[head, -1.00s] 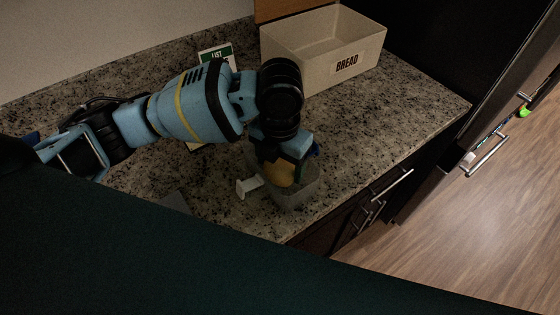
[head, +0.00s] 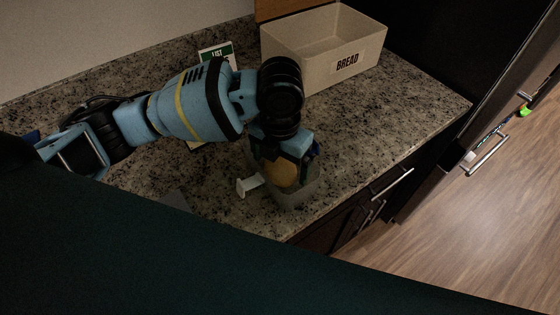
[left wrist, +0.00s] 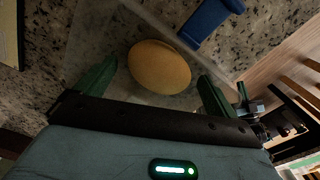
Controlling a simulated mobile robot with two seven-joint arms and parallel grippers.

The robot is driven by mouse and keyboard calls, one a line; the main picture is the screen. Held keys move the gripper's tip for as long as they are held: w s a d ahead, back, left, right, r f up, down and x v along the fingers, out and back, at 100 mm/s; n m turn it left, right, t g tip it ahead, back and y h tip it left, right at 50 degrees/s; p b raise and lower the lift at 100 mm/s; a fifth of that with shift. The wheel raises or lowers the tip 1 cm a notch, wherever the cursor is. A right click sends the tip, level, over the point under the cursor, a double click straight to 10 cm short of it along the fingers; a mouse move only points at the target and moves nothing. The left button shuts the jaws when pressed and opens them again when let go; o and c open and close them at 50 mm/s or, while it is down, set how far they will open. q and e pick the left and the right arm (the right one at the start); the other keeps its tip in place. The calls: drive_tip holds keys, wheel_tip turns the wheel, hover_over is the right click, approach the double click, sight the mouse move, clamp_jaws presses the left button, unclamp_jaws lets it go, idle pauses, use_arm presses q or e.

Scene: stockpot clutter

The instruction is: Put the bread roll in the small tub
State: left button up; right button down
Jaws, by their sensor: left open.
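The bread roll (head: 281,174) is a tan oval. It appears to lie inside the small tub (head: 298,196), a grey see-through box near the counter's front edge. In the left wrist view the roll (left wrist: 160,67) shows whole, between the green fingers with a gap on each side. My left gripper (head: 284,170) points down at the tub, over the roll. It is open, and its fingers also show in the left wrist view (left wrist: 155,85). The arm hides part of the tub's back. My right gripper is not in view.
A cream bin labelled BREAD (head: 318,66) stands at the back. A LIST card (head: 216,52) stands left of it. A small white piece (head: 248,186) is at the tub's left. A blue object (left wrist: 211,19) lies near the tub. The counter is clear to the right.

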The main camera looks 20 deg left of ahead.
sight(280, 164)
use_arm(q)
wheel_tip(280, 164, up, 12)
drive_tip(key=shift+p, duration=0.3)
drive_tip(key=shift+f, duration=0.15)
idle(1.1)
